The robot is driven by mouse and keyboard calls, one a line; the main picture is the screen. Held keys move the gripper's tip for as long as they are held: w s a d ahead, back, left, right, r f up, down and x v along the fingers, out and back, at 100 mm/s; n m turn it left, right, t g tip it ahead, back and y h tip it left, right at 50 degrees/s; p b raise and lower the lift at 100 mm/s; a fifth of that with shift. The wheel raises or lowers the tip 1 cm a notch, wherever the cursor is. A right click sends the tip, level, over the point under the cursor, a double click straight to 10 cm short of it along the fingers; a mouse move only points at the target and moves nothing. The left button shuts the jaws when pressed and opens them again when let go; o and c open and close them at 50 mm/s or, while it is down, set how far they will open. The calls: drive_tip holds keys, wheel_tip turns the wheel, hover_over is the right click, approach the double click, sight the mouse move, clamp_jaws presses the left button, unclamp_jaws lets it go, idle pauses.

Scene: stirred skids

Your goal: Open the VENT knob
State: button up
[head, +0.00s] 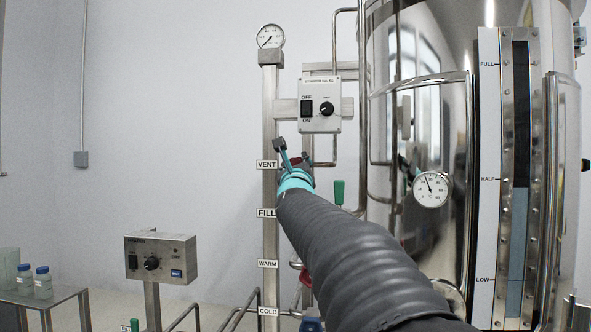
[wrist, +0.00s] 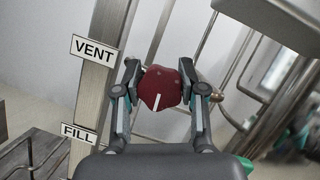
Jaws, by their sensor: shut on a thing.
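The VENT knob is a dark red, faceted knob (wrist: 160,88) with a white mark on its face, seen in the wrist view beside the VENT label (wrist: 94,50). The white mark is tilted slightly from upright in that view. My gripper (wrist: 161,85) is shut on the knob, one finger on each side. In the head view my arm reaches up to the post, and my gripper (head: 294,162) is at the height of the VENT label (head: 267,164). There the arm and gripper hide most of the knob.
A steel tank (head: 415,120) with a gauge (head: 430,189) stands at the right. A switch box (head: 320,105) is above my gripper. A green handle (head: 339,192) and the FILL label (head: 267,213) are below. A heater box (head: 160,258) stands lower left.

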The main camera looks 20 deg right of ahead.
drive_tip(key=n+y+b, duration=0.1)
drive_tip(key=n+b, duration=0.1)
drive_tip(key=n+y+b, duration=0.1)
drive_tip(key=n+b, duration=0.1)
drive_tip(key=shift+f+b, duration=0.4)
drive_tip(key=n+y+b, duration=0.1)
drive_tip(key=n+b, duration=0.1)
drive_tip(key=shift+n, duration=0.3)
drive_tip(key=n, duration=0.1)
drive_tip(key=n+y, duration=0.1)
drive_tip(key=n, duration=0.1)
drive_tip(key=shift+w+a+r+g+y+b, duration=0.1)
drive_tip(key=shift+r+g+y+b, duration=0.2)
drive_tip(key=shift+g+b, duration=0.1)
drive_tip(key=n+g+p, duration=0.1)
drive_tip(key=n+p, duration=0.1)
drive_tip(key=n, duration=0.2)
drive_tip(key=shift+r+y, duration=0.15)
drive_tip(key=shift+y, duration=0.25)
drive_tip(key=n+g+p, duration=0.1)
drive_tip(key=n+p, duration=0.3)
drive_tip(key=p, duration=0.1)
drive_tip(key=shift+g, duration=0.4)
drive_tip(key=n+g+p, duration=0.1)
drive_tip(key=n+p, duration=0.2)
drive_tip(key=shift+f+n+g+p, duration=0.35)
drive_tip(key=shift+n+g+p, duration=0.05)
drive_tip(key=shift+n, duration=0.2)
